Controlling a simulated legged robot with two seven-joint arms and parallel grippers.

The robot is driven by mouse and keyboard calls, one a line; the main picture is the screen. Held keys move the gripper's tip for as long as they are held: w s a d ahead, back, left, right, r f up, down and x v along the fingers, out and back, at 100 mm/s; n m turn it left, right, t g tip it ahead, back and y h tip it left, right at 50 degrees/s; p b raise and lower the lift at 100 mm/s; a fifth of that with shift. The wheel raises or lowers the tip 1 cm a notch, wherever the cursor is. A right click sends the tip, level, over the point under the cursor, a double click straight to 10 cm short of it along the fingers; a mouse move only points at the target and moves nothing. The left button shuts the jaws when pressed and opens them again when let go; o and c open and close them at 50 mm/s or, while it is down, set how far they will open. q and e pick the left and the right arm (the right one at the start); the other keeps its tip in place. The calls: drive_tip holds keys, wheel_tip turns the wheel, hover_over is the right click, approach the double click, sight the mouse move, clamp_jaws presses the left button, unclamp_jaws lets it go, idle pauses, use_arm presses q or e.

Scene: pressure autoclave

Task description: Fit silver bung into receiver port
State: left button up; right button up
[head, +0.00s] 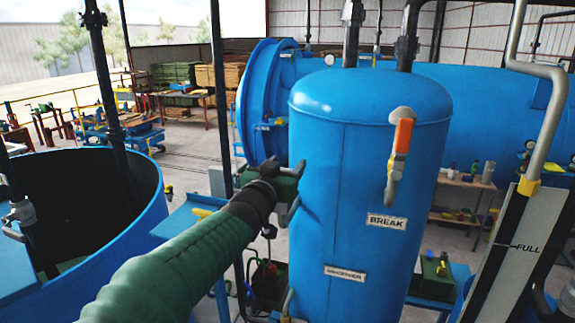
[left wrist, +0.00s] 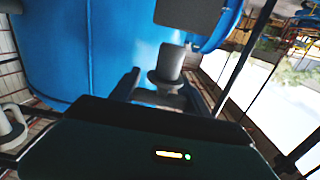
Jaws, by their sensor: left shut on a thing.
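My left gripper (head: 284,188) reaches in from the lower left in the head view, in front of the left side of a tall blue tank. In the left wrist view its two dark fingers (left wrist: 160,88) stand either side of the silver bung (left wrist: 168,68), a grey stepped plug with a wider flange. The gripper is shut on it. In the head view the gripper hides the bung. I cannot pick out the receiver port for sure in either view. My right gripper is not in view.
The upright blue tank (head: 350,240) stands close to the right of the gripper, with an orange-handled valve (head: 400,150) on its front. An open blue vat (head: 155,215) is at left. A dark plate (left wrist: 190,12) lies just beyond the bung in the wrist view.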

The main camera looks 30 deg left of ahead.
use_arm(q)
drive_tip(key=shift+f, duration=0.2)
drive_tip(key=shift+f+b, duration=0.3)
drive_tip(key=shift+b, duration=0.25)
drive_tip(key=shift+f+b, duration=1.5)
drive_tip(key=shift+f, duration=0.05)
drive_tip(key=o, duration=1.5)
drive_tip(key=shift+r, duration=0.1)
